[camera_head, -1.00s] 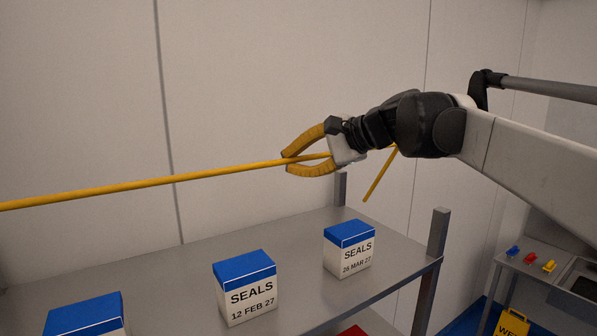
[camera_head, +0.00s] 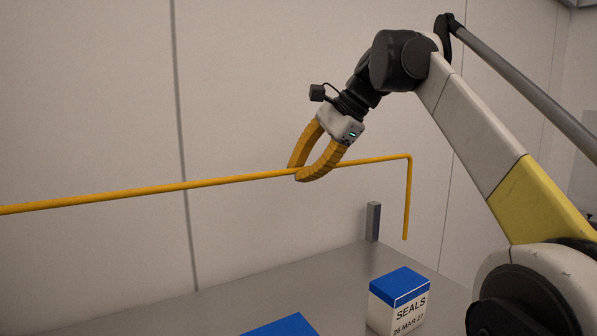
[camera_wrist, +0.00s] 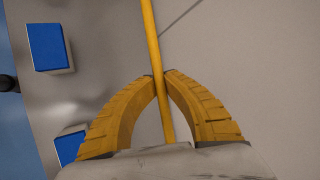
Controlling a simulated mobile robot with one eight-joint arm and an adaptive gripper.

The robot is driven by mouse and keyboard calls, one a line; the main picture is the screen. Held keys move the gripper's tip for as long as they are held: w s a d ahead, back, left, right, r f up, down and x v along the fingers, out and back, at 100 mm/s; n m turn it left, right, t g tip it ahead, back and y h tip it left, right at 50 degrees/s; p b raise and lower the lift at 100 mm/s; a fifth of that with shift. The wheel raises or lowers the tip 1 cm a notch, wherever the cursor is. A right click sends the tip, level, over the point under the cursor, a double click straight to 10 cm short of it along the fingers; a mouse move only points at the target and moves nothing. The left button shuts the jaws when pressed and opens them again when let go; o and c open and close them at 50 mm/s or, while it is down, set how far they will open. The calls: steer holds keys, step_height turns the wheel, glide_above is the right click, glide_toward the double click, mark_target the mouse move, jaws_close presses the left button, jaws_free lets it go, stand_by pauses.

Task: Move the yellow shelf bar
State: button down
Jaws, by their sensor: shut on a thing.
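The yellow shelf bar (camera_head: 150,190) is a long thin rod that runs across the head view from the left edge. Its right end bends down into a short leg, and that leg's tip hangs free above the shelf. My gripper (camera_head: 299,172) is shut on the bar near its right end, coming from above. In the wrist view the bar (camera_wrist: 152,45) passes between the two yellow ribbed fingers of my gripper (camera_wrist: 160,76). The bar's left end is outside the head view.
The grey metal shelf (camera_head: 235,312) lies below the bar. A blue-topped SEALS box (camera_head: 398,302) stands near its right end, with another blue lid (camera_head: 283,326) left of it. A grey corner post (camera_head: 373,222) rises at the back. A plain wall is behind.

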stand_by(0.3)
steer(key=c, duration=1.5)
jaws_free()
steer(key=shift+o, duration=0.2)
steer(key=shift+s+d+r, duration=0.1)
steer(key=shift+d+r, duration=0.3)
steer(key=shift+r, duration=0.15)
steer(key=s+d+r, duration=0.1)
steer(key=s+d, duration=0.3)
steer(key=d, duration=0.8)
steer(key=shift+d+r, duration=0.2)
steer(key=shift+d, duration=0.1)
